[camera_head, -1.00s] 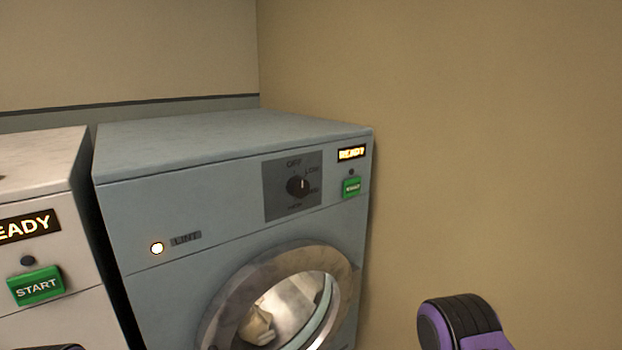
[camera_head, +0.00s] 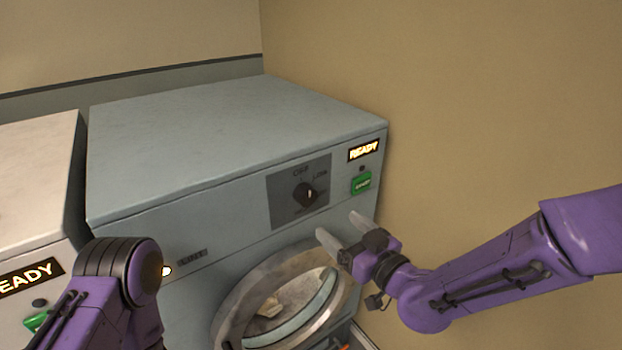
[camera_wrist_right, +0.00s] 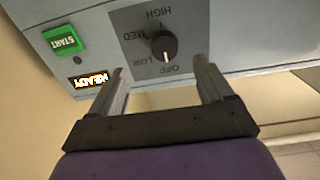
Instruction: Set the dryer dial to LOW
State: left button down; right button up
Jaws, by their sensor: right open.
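The dryer dial (camera_head: 305,194) is a dark round knob on a grey panel (camera_head: 283,204) on the blue-grey dryer's front. It is marked OFF, LOW, MED and HIGH. In the right wrist view the panel is upside down, and the dial's (camera_wrist_right: 163,44) white pointer mark faces the OFF label. My right gripper (camera_head: 345,230) is open and empty, below and right of the dial, apart from it. In the right wrist view its two fingers (camera_wrist_right: 160,68) frame the dial from in front. Part of my left arm shows at lower left; its gripper is out of view.
A green START button (camera_head: 361,183) and a lit READY display (camera_head: 363,150) are right of the dial. The round dryer door (camera_head: 240,304) is below. A beige wall (camera_head: 480,110) stands close at the right. A white machine (camera_head: 32,190) is at the left.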

aim_at(310, 198)
jog(key=p+x, duration=0.1)
jog(key=x, duration=0.2)
jog(key=r+p+x, duration=0.1)
jog(key=x, duration=0.2)
jog(key=p+x, duration=0.1)
jog(key=x, duration=0.3)
jog(key=shift+a+r+p, duration=0.25)
jog(key=shift+a+p, duration=0.05)
jog(key=shift+p, duration=0.05)
jog(key=shift+w+a+f, duration=0.1)
jog(key=shift+w+a, duration=0.05)
jog(key=shift+a, duration=0.05)
jog(key=c, duration=1)
jog(key=shift+c, duration=0.2)
